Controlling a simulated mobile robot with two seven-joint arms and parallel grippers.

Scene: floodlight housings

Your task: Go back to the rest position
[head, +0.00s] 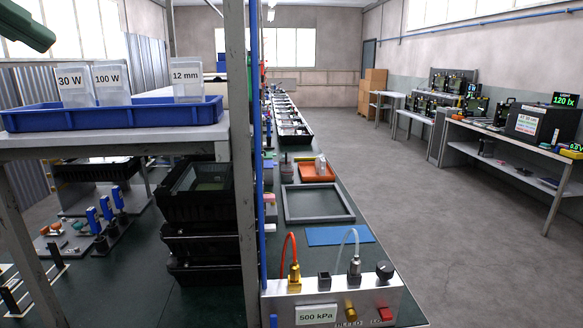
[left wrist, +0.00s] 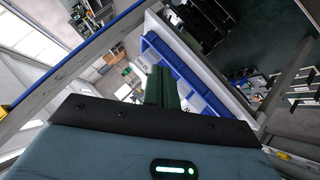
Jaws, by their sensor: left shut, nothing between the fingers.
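My left gripper (head: 26,26) shows as a dark green part at the top left corner of the head view, above the shelf with the blue tray. In the left wrist view its green fingers (left wrist: 158,86) are together, with nothing held between them. My right gripper is in neither view.
A blue tray (head: 120,116) with clear bins marked 30 W, 100 W and 12 mm stands on a shelf below my left gripper. A grey post (head: 240,160) rises beside it. A long bench holds a grey frame (head: 318,218) and a 500 kPa panel (head: 340,300). Grey floor (head: 440,220) is clear.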

